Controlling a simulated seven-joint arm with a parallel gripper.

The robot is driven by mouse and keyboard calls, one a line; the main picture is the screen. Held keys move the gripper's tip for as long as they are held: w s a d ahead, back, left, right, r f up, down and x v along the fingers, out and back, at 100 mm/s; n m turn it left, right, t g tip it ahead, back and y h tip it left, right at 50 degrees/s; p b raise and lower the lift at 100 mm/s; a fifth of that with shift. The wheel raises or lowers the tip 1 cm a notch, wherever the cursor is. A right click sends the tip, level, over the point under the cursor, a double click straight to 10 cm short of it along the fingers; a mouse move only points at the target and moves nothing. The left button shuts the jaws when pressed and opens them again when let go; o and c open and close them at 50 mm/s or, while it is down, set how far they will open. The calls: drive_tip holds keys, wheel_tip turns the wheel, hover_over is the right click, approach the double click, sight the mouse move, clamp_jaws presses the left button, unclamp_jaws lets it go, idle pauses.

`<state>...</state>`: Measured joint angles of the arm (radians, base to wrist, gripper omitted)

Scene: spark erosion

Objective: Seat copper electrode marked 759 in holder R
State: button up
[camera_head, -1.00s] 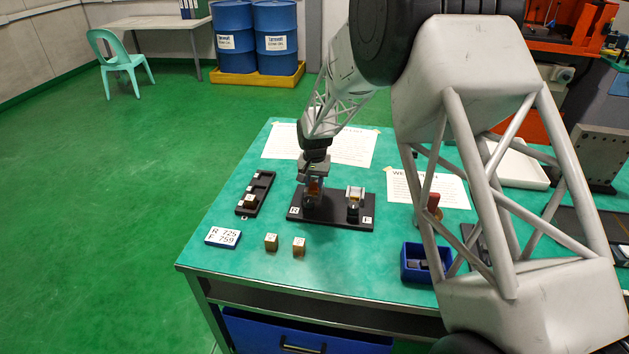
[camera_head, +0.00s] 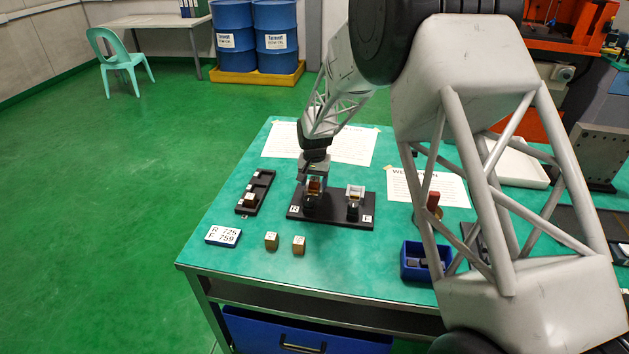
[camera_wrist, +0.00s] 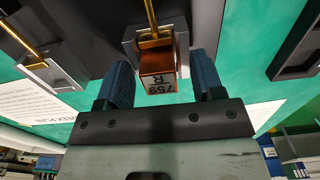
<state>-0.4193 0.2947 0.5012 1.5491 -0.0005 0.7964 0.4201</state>
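The copper electrode (camera_wrist: 158,67), its label reading 759 and R, sits at holder R (camera_wrist: 133,38) in the wrist view, below a brass rod. My gripper (camera_wrist: 165,85) has its two blue fingers on either side of the electrode. A gap shows at the right finger and a narrower one at the left, so it looks open. In the head view my gripper (camera_head: 314,186) is over the R end of the black base (camera_head: 333,216). Holder F (camera_head: 355,193) stands at the other end. Whether the electrode is fully down is hard to tell.
Two small blocks (camera_head: 271,241) (camera_head: 299,245) stand in front of the base. A black rack (camera_head: 264,184) holds one block. A card (camera_head: 223,236) reads R 725, F 759. A blue bin (camera_head: 413,274) is to the right.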

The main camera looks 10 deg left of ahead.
drive_tip(key=shift+r, duration=0.1)
wheel_tip(320, 180, up, 7)
drive_tip(key=shift+f, duration=0.1)
drive_tip(key=shift+s+r, duration=0.1)
drive_tip(key=shift+r, duration=0.25)
drive_tip(key=s+d+f, duration=0.1)
drive_tip(key=s+d, duration=0.2)
drive_tip(key=s, duration=0.6)
drive_tip(key=s+d+f, duration=0.1)
drive_tip(key=s+d, duration=0.3)
drive_tip(key=s, duration=0.5)
drive_tip(key=s+d+f, duration=0.1)
drive_tip(key=s+d, duration=0.2)
drive_tip(key=s, duration=0.6)
drive_tip(key=shift+s+d+f, duration=0.3)
drive_tip(key=shift+s+d, duration=0.05)
idle(0.4)
drive_tip(key=s+d+r+t, duration=0.1)
drive_tip(key=s+d+r, duration=0.5)
drive_tip(key=d+r, duration=0.3)
drive_tip(key=s+d+r+t, duration=0.1)
drive_tip(key=s+d+r, duration=0.4)
drive_tip(key=d+r, duration=0.5)
drive_tip(key=s+d+r, duration=0.3)
drive_tip(key=s+d, duration=0.2)
drive_tip(key=s, duration=0.4)
drive_tip(key=shift+s+d+r+t, duration=0.25)
drive_tip(key=shift+s+r+t, duration=0.05)
drive_tip(key=shift+r, duration=0.1)
